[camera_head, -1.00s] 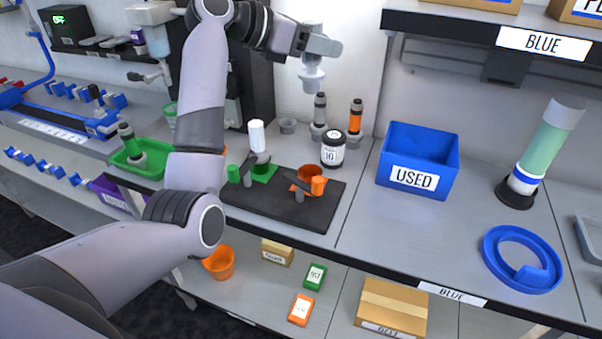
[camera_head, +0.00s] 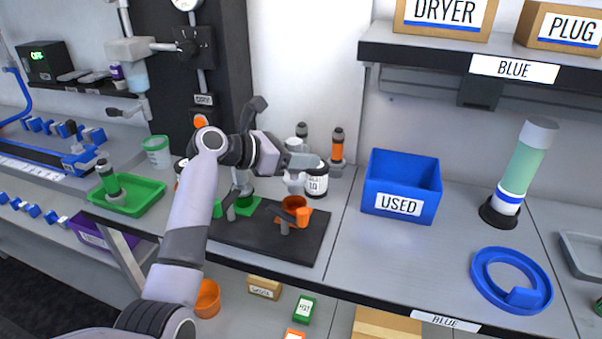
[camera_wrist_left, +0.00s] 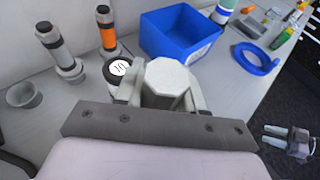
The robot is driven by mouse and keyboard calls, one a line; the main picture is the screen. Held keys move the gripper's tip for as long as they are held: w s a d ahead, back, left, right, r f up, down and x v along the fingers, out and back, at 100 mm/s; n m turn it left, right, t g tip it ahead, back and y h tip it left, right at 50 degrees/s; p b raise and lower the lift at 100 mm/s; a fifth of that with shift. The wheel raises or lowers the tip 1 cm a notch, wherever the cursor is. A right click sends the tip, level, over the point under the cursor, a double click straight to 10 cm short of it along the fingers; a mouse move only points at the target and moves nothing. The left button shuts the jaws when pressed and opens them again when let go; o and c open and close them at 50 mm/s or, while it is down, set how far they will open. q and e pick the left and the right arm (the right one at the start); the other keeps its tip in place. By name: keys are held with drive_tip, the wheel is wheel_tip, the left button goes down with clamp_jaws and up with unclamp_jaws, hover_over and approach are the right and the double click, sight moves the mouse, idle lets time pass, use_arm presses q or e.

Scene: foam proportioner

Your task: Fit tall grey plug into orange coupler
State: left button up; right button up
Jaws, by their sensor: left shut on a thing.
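My left gripper (camera_head: 304,164) is shut on the tall grey plug (camera_head: 294,184), a pale grey piece held upright. In the left wrist view the plug's flat, many-sided top (camera_wrist_left: 168,77) shows between the fingers. The orange coupler (camera_head: 294,203) is a short orange cup with an orange-ended handle, standing on the black mat. The plug is above the coupler with a small gap apparent between them. The wrist view does not show the coupler, so exact alignment cannot be told. My right gripper (camera_wrist_left: 268,136) appears open and empty at the lower right of the wrist view.
The green coupler (camera_head: 246,205) is left on the black mat (camera_head: 262,240). The blue USED bin (camera_head: 402,184) is to the right.

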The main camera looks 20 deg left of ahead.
sight(301, 175)
use_arm(q)
drive_tip(key=shift+f, duration=2.1)
drive_tip(key=shift+f, duration=0.1)
drive_tip(key=o, duration=1.1)
drive_tip(key=shift+f, duration=0.15)
drive_tip(key=shift+s+a+r, duration=0.2)
drive_tip(key=shift+a+r, duration=0.05)
drive_tip(key=shift+r, duration=0.05)
drive_tip(key=v, duration=1.1)
drive_tip(key=shift+s, duration=0.15)
drive_tip(key=shift+a, duration=0.25)
